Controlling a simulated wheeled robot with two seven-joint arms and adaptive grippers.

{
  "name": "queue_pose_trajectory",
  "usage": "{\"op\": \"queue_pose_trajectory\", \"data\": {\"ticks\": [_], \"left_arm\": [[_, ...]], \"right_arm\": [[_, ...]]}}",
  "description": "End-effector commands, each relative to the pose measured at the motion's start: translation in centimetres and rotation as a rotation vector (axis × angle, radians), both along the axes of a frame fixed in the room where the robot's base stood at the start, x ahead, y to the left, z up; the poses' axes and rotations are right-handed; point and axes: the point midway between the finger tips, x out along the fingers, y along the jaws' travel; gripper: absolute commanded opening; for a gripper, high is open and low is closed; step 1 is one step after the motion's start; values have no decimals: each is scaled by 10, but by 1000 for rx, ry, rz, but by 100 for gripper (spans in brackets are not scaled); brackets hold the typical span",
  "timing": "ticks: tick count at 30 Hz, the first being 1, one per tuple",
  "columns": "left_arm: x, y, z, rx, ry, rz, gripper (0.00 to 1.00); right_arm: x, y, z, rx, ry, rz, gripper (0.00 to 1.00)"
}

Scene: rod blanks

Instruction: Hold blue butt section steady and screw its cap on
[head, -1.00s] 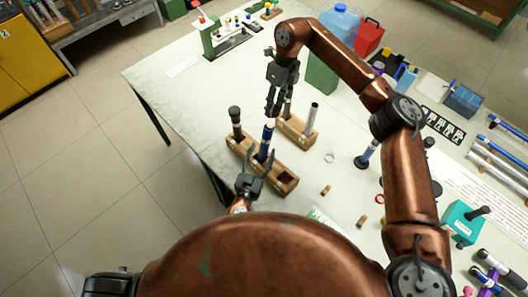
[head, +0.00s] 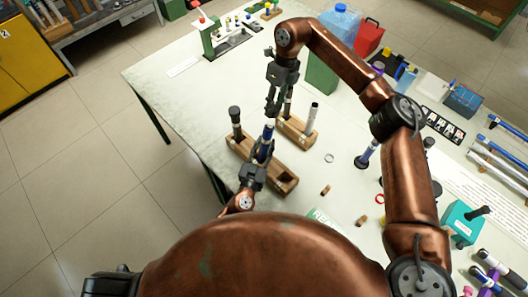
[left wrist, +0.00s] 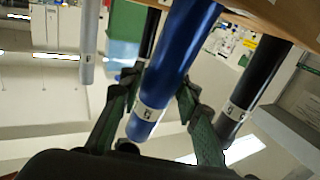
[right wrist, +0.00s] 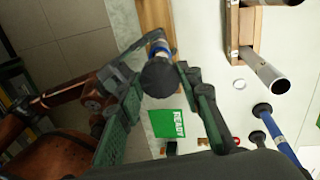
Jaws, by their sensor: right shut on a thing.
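The blue butt section (head: 265,147) stands upright in the front wooden rack (head: 241,150) in the head view. My left gripper (head: 260,160) is low at its near side. In the left wrist view the blue section (left wrist: 175,60) lies between the two fingers of my left gripper (left wrist: 160,88). They are spread around it; contact is not clear. My right gripper (head: 272,110) points down just above the blue section. In the right wrist view, it is shut on a round black cap (right wrist: 160,77), which partly hides the blue section (right wrist: 158,46). Whether cap and section touch is unclear.
A dark-capped rod (head: 236,120) stands left in the front rack, whose right-hand hole is empty. A second rack (head: 297,133) behind holds a grey rod (head: 312,115). A blue rod on a dark base (head: 366,155), a ring (head: 329,157) and small corks (head: 325,190) lie right.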

Motion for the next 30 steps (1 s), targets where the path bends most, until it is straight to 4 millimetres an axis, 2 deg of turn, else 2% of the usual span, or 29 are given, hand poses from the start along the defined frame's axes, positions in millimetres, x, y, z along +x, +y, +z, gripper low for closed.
{"op": "queue_pose_trajectory", "data": {"ticks": [2, 12, 23, 30], "left_arm": [[0, 0, 0, 0, 0, 0, 23], [0, 0, 0, 0, 0, 0, 0], [0, -1, 0, -1, 0, -2, 0], [0, -1, 0, -1, 0, -2, 0]], "right_arm": [[0, 0, 0, 0, 0, 0, 23], [0, 0, 0, 0, 0, 0, 23], [-1, 1, -3, -1, 1, 0, 23], [-4, 7, -34, -13, 6, 2, 23]]}}
